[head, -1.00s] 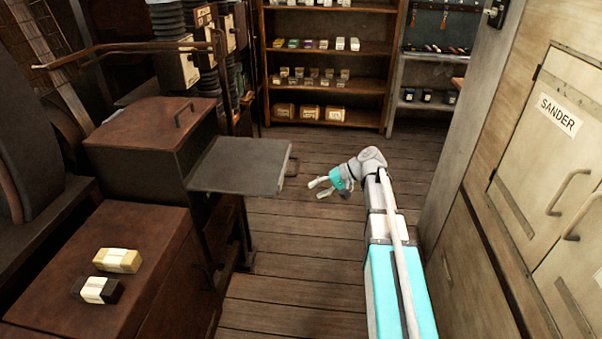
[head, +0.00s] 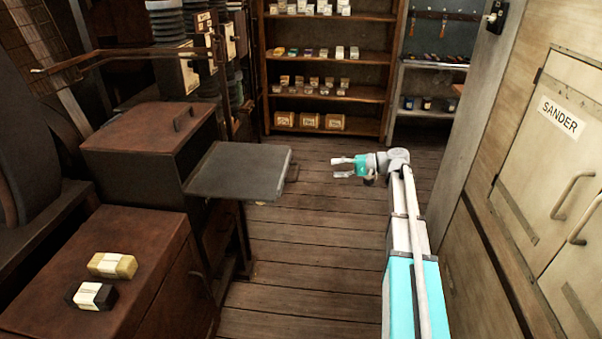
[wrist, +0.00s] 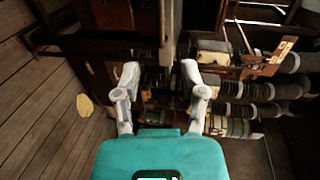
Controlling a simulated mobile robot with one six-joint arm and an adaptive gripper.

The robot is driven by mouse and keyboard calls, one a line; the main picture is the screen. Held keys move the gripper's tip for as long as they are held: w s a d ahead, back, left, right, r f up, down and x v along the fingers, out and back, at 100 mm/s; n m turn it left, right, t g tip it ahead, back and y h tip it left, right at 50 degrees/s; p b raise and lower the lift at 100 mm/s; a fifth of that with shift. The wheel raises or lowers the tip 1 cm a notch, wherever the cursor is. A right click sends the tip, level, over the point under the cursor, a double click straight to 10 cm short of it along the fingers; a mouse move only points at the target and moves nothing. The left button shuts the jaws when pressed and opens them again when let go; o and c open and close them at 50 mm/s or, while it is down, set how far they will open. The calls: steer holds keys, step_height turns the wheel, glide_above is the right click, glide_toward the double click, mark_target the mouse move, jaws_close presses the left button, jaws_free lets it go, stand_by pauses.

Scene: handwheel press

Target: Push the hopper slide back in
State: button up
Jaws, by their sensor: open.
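The hopper slide (head: 240,171) is a flat dark grey plate in the head view. It sticks out to the right from the brown hopper box (head: 148,150). I cannot clearly make out the slide in the wrist view.
A lower brown cabinet (head: 130,255) at the front left carries a yellow block (head: 112,265) and a dark block (head: 92,296). A stocked shelf (head: 330,94) stands at the back. The sander cabinet (head: 555,150) is on the right. The plank floor (head: 310,270) between is clear.

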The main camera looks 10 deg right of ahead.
mark_target(298, 170)
steer(key=b+x, duration=0.2)
steer(key=x, duration=1.1)
steer(key=shift+w+a+b, duration=0.1)
steer(key=shift+a+b, duration=0.2)
steer(key=shift+b, duration=0.1)
jaws_close()
